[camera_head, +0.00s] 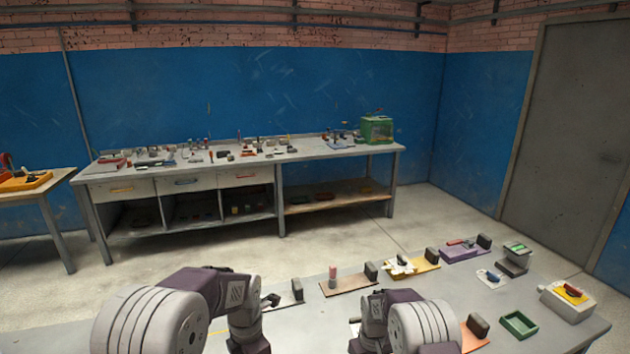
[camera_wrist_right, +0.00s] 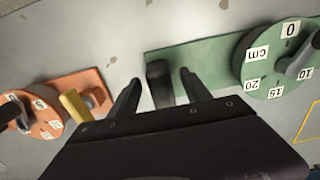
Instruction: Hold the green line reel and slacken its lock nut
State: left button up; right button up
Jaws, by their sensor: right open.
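In the right wrist view a round green reel (camera_wrist_right: 268,66) marked "cm" and with numbers lies on a green board (camera_wrist_right: 212,62). A grey crank-like lever (camera_wrist_right: 300,62) sits on the reel, partly cut off by the right edge. I cannot tell which part is the lock nut. My right gripper (camera_wrist_right: 160,77) is open, its two dark fingers either side of a dark upright block (camera_wrist_right: 160,92) on the board, left of the reel. I cannot tell if they touch it. In the head view my left arm reaches down, its fingers below the frame.
An orange board with a numbered disc (camera_wrist_right: 42,112) and a yellow block (camera_wrist_right: 75,107) lies left of my right gripper. In the head view a green tray (camera_head: 518,324), a pale box (camera_head: 567,301) and several boards stand right on the grey table (camera_head: 510,290).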

notch_tip(320, 180, up, 17)
jog(key=t, duration=0.1)
jog(key=s+d+r+m, duration=0.1)
jog(key=s+d+r, duration=0.15)
jog(key=s, duration=0.85)
pick_arm(q)
jog(key=s+a+m, duration=0.2)
jog(key=s+m, duration=0.5)
jog(key=m, duration=0.5)
jog(key=s+a+m+t, duration=0.1)
jog(key=s+m, duration=0.7)
jog(key=m, duration=0.5)
jog(key=shift+a+f+m, duration=0.15)
jog(key=shift+a+m, duration=0.15)
jog(key=shift+a, duration=0.05)
pick_arm(e)
jog(key=s+f+m, duration=0.3)
jog(key=s+f, duration=0.3)
jog(key=s, duration=0.6)
jog(key=shift+d, duration=0.3)
jog(key=shift+s, duration=0.1)
